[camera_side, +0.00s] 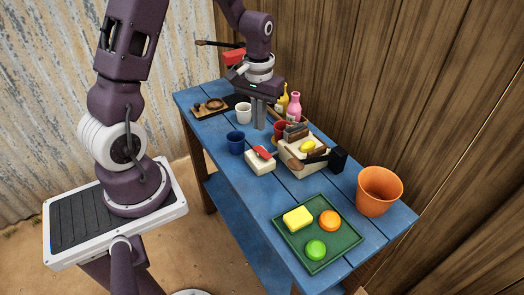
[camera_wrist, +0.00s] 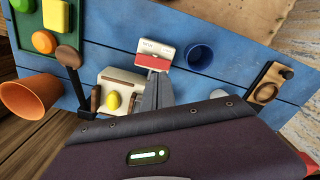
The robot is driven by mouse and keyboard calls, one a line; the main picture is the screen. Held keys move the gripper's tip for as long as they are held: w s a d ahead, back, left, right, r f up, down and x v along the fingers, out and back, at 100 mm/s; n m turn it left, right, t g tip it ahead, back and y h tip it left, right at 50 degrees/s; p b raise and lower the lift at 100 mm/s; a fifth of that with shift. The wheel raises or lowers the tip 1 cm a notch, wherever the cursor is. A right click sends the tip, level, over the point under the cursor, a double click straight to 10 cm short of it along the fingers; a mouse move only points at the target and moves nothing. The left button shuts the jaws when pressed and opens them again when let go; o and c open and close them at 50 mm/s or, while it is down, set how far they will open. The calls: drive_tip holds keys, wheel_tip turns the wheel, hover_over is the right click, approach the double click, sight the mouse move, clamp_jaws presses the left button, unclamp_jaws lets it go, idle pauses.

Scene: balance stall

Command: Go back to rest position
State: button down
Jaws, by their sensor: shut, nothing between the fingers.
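My gripper (camera_side: 259,113) is shut and empty, pointing down above the middle of the blue table (camera_side: 284,200). In the side view it hangs between the white cup and the red cup. In the wrist view its shut fingers (camera_wrist: 157,92) show next to a cream balance (camera_wrist: 125,83) and a white box with a red top (camera_wrist: 155,54). The balance also stands right of my gripper in the side view (camera_side: 291,159), with a yellow lemon-like thing (camera_side: 307,147) and brown pieces on it.
A blue cup (camera_side: 236,142), white cup (camera_side: 243,112), red cup (camera_side: 280,128) and pink bottle (camera_side: 294,107) stand close to my gripper. A green tray (camera_side: 330,258) with a yellow block, an orange and a green thing lies at the near end, beside an orange pot (camera_side: 379,190). A wooden wall stands behind.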

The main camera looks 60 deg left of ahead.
drive_tip(key=s+d+r+m+t, duration=0.2)
drive_tip(key=d+r, duration=0.3)
drive_tip(key=r, duration=0.4)
drive_tip(key=s+d+r+m+t, duration=0.1)
drive_tip(key=s+d+r+m, duration=0.1)
drive_tip(key=s+d+r, duration=0.2)
drive_tip(key=s+d+r+m+t, duration=0.2)
drive_tip(key=s+d+r, duration=0.2)
drive_tip(key=s, duration=0.7)
drive_tip(key=shift+s+r+t, duration=0.3)
drive_tip(key=shift+r, duration=0.55)
